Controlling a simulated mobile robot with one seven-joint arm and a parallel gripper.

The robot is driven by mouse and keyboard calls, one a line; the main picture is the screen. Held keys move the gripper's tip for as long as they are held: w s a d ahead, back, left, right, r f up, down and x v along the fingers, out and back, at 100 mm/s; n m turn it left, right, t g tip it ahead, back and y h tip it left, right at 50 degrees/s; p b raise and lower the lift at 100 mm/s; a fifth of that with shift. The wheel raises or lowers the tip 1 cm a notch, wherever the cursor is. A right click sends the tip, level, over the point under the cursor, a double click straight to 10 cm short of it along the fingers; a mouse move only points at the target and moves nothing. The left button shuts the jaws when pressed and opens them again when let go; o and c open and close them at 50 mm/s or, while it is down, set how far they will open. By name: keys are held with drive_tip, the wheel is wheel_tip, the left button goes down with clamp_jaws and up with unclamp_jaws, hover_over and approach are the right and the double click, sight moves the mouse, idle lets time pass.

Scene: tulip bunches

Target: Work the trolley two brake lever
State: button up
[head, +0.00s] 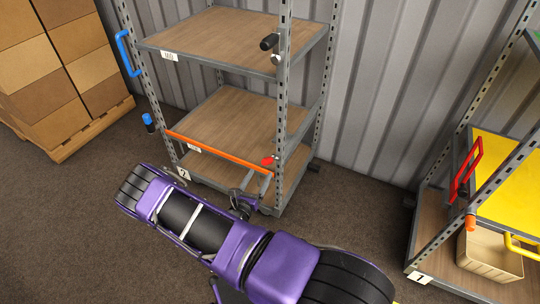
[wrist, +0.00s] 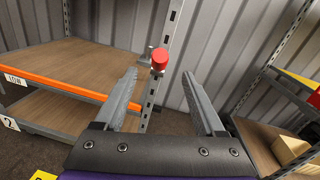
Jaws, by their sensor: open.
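Trolley two (head: 222,120) is a grey-framed shelf trolley with wooden decks and a 2 label (head: 184,173). A red knob (head: 268,160) sits on its right front post, and it also shows in the wrist view (wrist: 160,58). A blue-capped black lever (head: 148,122) sticks out beside its left front post. I cannot tell for sure which one is the brake lever. My gripper (head: 258,178) is open and empty by the right front post. In the wrist view, the red knob appears between and beyond the two fingertips (wrist: 160,76), with no visible contact.
An orange bar (head: 215,150) crosses trolley two's front; a blue handle (head: 125,52) is at its left. A black knob (head: 268,42) sits high on the right post. Trolley one (head: 433,235) stands right, with a red handle (head: 478,157). Stacked boxes (head: 50,70) stand left. Floor between trolleys is clear.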

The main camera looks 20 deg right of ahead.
sight(270, 159)
drive_tip(key=x, duration=1.1)
drive_tip(key=shift+w+b, duration=0.15)
drive_tip(key=shift+b, duration=0.2)
clamp_jaws()
idle(0.7)
